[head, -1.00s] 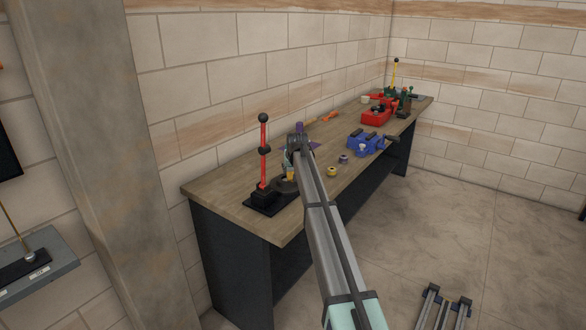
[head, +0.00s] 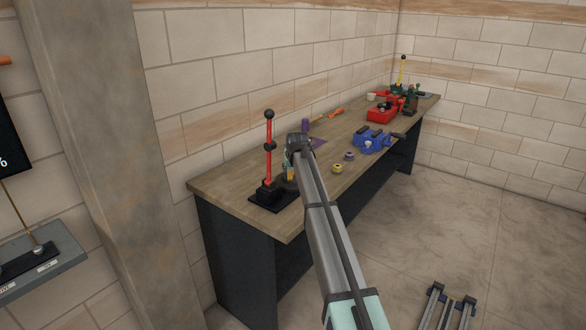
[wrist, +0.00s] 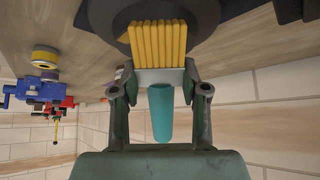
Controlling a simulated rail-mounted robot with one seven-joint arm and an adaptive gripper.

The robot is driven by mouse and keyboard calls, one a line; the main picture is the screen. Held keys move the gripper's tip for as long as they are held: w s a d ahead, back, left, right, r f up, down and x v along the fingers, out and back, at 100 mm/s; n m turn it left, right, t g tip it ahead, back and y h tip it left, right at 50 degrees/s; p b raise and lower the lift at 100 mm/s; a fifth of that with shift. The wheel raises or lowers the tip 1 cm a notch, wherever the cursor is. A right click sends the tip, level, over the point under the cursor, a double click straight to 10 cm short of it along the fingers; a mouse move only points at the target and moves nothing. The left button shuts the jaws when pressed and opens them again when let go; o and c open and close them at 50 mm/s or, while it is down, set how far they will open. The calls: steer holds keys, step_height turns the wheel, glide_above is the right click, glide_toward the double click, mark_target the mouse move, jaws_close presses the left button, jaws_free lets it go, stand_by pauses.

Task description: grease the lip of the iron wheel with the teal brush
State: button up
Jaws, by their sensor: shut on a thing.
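The teal brush has a teal handle (wrist: 160,113), a pale metal band and yellow bristles (wrist: 158,42). My gripper (wrist: 160,80) is shut on the brush, with one finger at each side of the band. The iron wheel (wrist: 205,28) is a dark round disc behind the bristles in the wrist view. The bristles overlap its edge there; I cannot tell whether they touch it. In the head view the wheel (head: 283,188) sits by the black base of the red-post stand, partly hidden by my gripper (head: 289,163) and the brush.
Two small rolls (head: 337,168), a blue vise (head: 370,140) and red tools (head: 383,114) stand farther along the bench (head: 225,185). A brick wall runs behind. Bare bench top lies left of the stand.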

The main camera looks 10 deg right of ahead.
steer(key=shift+w+d, duration=2.95)
steer(key=shift+d, duration=0.15)
steer(key=shift+a, duration=0.1)
steer(key=shift+s+a, duration=2.95)
steer(key=shift+a, duration=0.05)
steer(key=shift+r+p, duration=1.1)
steer(key=shift+r, duration=2.4)
